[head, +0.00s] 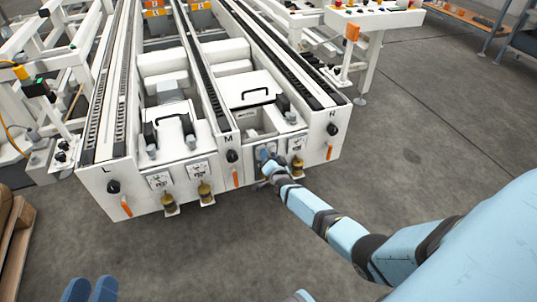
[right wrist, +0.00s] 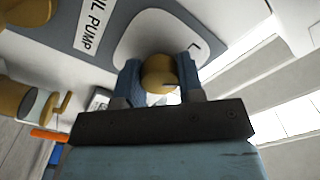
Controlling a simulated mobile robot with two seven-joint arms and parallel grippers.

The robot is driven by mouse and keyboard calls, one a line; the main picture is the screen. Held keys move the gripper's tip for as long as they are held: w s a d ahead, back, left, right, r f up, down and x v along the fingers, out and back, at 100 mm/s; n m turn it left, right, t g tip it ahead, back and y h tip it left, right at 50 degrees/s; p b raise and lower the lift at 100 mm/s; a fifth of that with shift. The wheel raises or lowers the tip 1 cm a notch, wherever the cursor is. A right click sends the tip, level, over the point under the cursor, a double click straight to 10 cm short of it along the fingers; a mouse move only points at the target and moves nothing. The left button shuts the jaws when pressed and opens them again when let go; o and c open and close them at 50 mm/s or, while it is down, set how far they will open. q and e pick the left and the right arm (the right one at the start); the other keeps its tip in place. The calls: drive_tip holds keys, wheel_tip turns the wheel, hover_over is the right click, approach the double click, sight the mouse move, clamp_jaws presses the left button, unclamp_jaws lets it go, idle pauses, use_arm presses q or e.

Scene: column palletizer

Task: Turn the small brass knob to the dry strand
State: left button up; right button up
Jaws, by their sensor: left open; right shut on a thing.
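A small round brass knob (right wrist: 158,74) sits between the two blue fingers of my right gripper (right wrist: 160,84) in the right wrist view. The fingers are shut on it from both sides. Behind it is a pale rounded plate (right wrist: 190,42) with a letter L at its right. In the head view my right gripper (head: 266,158) reaches the front panel between the M and R beams and hides the knob. My left gripper (head: 90,288) is open and empty at the lower left, away from the machine. I cannot tell which strand is dry.
Beside the knob is a label (right wrist: 92,25) ending "IL PUMP". Brass cups (head: 170,203) hang along the front panel, with orange handles (head: 126,206) and black knobs (head: 113,187) nearby. A wooden pallet (head: 15,235) is at the left. The floor in front is clear.

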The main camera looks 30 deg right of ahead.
drive_tip(key=n, duration=0.2)
drive_tip(key=shift+n+p, duration=0.4)
drive_tip(key=shift+n, duration=1)
use_arm(q)
wheel_tip(320, 180, up, 2)
drive_tip(key=shift+s+a+r+t+p, duration=0.1)
drive_tip(key=shift+r+t+p, duration=0.1)
drive_tip(key=shift+t+p, duration=0.25)
use_arm(e)
drive_tip(key=shift+n, duration=0.8)
use_arm(q)
drive_tip(key=shift+r, duration=0.1)
use_arm(e)
drive_tip(key=o, duration=0.9)
use_arm(q)
drive_tip(key=shift+w+r, duration=0.15)
drive_tip(key=shift+w, duration=0.05)
